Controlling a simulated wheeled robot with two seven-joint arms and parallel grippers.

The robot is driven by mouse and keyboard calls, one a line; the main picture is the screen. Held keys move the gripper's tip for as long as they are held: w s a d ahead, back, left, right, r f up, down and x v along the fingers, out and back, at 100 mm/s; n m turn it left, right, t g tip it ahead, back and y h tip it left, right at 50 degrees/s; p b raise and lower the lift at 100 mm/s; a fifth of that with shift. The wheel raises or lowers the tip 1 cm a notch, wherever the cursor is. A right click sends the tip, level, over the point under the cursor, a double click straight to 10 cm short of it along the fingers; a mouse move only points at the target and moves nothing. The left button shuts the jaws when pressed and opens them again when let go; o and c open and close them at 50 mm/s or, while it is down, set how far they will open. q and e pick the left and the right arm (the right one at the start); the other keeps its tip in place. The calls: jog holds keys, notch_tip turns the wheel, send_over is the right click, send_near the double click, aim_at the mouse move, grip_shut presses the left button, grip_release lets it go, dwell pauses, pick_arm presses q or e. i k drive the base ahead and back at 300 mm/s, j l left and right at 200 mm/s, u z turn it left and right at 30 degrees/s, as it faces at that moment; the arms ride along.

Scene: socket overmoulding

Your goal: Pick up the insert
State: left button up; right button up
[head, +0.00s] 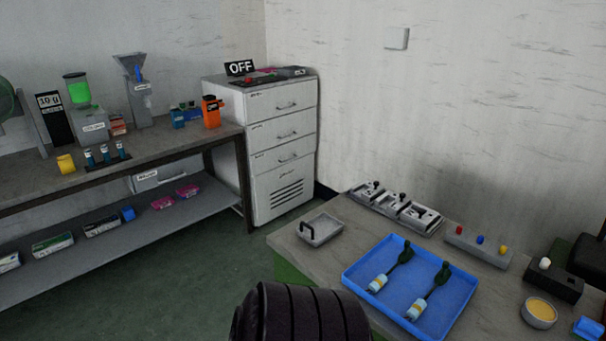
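No part is clearly marked as the insert, so I cannot tell which thing it is. Two slim pieces, each with a dark green end and a pale, blue-banded end, lie side by side in a blue tray (357,273) on the near right table. They are the left piece (391,268) and the right piece (429,291). Behind the tray is a row of grey metal fixtures (397,208) with dark knobs. Neither of my grippers shows in the head view. A black ribbed part at the bottom centre hides a little of the table's front.
A small grey tray with a dark handle (320,231) stands at the table's left corner. A button box (478,247) and a round yellow-filled dish (539,313) are at right. A white drawer cabinet (283,150) and workbench (100,163) stand behind; green floor between is clear.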

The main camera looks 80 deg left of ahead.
aim_at(366, 191)
jog(key=u, duration=2.2)
jog(key=i+j+u, duration=0.3)
jog(key=j+u, duration=0.15)
jog(key=j, duration=0.15)
jog(key=i+j+u, duration=0.85)
jog(key=i+j+z, duration=0.15)
jog(key=i, duration=0.35)
jog(key=i+j+z, duration=0.15)
jog(key=i, duration=0.35)
jog(key=i+l+z, duration=0.1)
jog(key=z, duration=0.3)
jog(key=i+z, duration=0.4)
jog(key=i+j+z, duration=0.1)
jog(key=z, duration=0.35)
jog(key=i+j+z, duration=0.15)
jog(key=z, duration=0.25)
jog(key=i+j+z, duration=0.25)
jog(key=z, duration=0.15)
